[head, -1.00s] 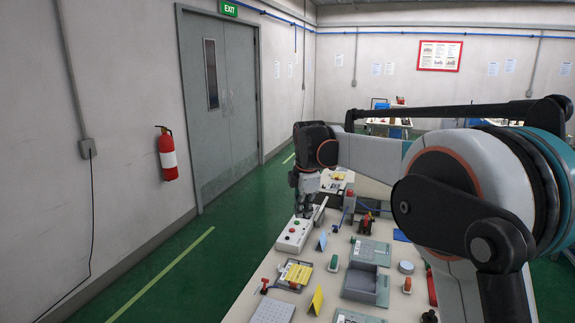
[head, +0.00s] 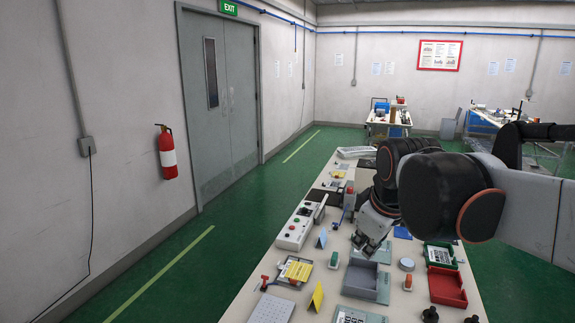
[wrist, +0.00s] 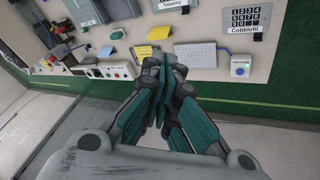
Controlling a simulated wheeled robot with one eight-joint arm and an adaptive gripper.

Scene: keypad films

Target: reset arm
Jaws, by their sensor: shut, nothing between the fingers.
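My gripper (head: 367,243) hangs above the long workbench (head: 262,273) in the head view, over the grey open box area and right of the white button panel. In the wrist view the gripper (wrist: 163,66) has its dark teal fingers closed together, with nothing between them. My arm reaches in from the right of the head view with its joints folded toward the middle.
The white button panel (head: 299,227) lies on the bench's left edge. A grey box (head: 361,276), a yellow folded card (head: 316,297) and a red tray (head: 446,287) stand on the bench. A fire extinguisher (head: 167,152) hangs on the left wall. Green floor left of the bench is clear.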

